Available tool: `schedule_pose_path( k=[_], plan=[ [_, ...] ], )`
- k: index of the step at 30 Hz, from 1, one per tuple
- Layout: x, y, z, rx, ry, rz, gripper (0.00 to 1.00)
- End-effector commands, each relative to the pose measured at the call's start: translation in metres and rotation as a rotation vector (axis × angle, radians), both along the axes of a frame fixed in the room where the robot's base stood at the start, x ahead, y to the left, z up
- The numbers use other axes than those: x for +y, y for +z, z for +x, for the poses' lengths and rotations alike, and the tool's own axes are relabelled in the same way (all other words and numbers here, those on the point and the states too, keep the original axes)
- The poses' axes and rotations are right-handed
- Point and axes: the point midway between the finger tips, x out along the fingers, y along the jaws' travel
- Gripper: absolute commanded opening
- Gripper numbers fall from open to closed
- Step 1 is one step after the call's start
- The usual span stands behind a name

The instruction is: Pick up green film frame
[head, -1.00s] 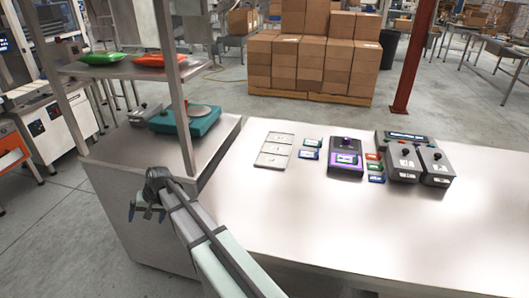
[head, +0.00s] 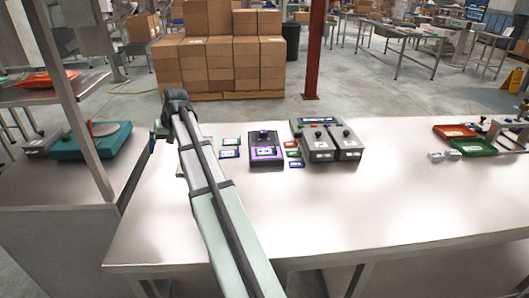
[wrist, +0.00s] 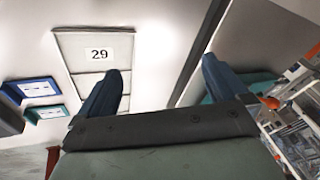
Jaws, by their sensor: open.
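A small green frame (head: 293,154) lies flat on the steel counter, between a red frame (head: 291,144) and a blue one (head: 297,164). My gripper (head: 157,138) is up and left of it, over the counter's left end. In the wrist view my gripper (wrist: 163,64) is open, with nothing between its two dark blue fingers. Below it there is a pale plate labelled 29 (wrist: 75,42). A teal frame (wrist: 35,87) and a blue frame (wrist: 45,112) lie to its left. They also show in the head view, teal (head: 231,141) above blue (head: 230,153).
A dark device with a purple-lit screen (head: 266,140) stands just left of the colour stack, and two grey boxes (head: 320,143) stand just right. Red and green trays (head: 472,146) are at the right. A teal scale (head: 80,145) sits left. The front counter is clear.

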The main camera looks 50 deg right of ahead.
Motion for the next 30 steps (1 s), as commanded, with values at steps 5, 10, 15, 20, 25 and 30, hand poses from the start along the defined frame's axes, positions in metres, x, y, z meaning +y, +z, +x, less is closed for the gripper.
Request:
schedule_pose_path(
  k=[5, 10, 15, 20, 25, 30],
  plan=[
    [-0.098, 0.013, -0.028, 0.094, -0.093, -0.037, 1.00],
    [-0.181, 0.026, -0.069, 0.189, -0.182, -0.059, 1.00],
    [-0.254, 0.040, -0.117, 0.279, -0.269, -0.067, 1.00],
    [-0.298, 0.050, -0.155, 0.343, -0.327, -0.065, 1.00],
    [-0.319, 0.055, -0.176, 0.376, -0.357, -0.062, 1.00],
    [-0.321, 0.042, -0.180, 0.383, -0.362, -0.061, 1.00]
  ],
)
